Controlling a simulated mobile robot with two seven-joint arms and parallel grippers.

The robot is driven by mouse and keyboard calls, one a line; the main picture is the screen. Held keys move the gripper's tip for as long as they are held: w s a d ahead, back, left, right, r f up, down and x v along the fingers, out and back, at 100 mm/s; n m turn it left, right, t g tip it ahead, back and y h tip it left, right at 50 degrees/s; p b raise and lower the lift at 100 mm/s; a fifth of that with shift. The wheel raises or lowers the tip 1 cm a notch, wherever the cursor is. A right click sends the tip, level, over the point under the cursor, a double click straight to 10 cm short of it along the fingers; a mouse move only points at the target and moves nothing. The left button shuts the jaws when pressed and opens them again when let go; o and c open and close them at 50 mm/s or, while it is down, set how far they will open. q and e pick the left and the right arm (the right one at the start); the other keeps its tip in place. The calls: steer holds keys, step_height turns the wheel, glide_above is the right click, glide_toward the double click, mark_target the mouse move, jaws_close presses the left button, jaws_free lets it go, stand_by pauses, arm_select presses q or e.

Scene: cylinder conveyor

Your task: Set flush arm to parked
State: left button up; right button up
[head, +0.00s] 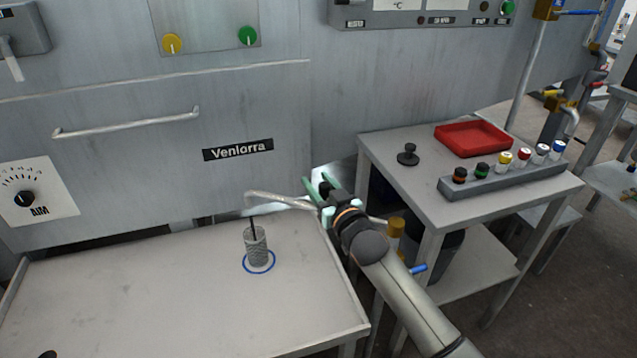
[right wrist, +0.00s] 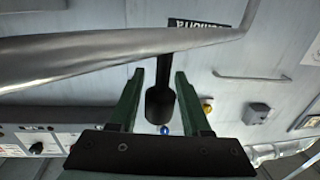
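The flush arm, a bent grey metal tube (head: 285,201), reaches left over the bench, and its thin dark down-turned end meets the top of a grey patterned cup (head: 257,246). The cup stands in a blue ring on the bench. My right gripper (head: 326,188) is at the right part of the tube. In the right wrist view the tube (right wrist: 90,56) crosses close in front. A dark knob on a stem (right wrist: 160,104) shows between my open green fingers (right wrist: 157,100), with a gap on both sides. My left gripper is not in view.
The bench (head: 170,300) is mostly clear around the cup. A side table (head: 400,185) at right holds a red tray (head: 473,138), a black knobbed piece (head: 408,155) and a grey rack (head: 500,178) of several coloured-capped vials. The machine wall (head: 200,110) stands behind.

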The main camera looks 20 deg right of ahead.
jaws_close()
stand_by(1.1)
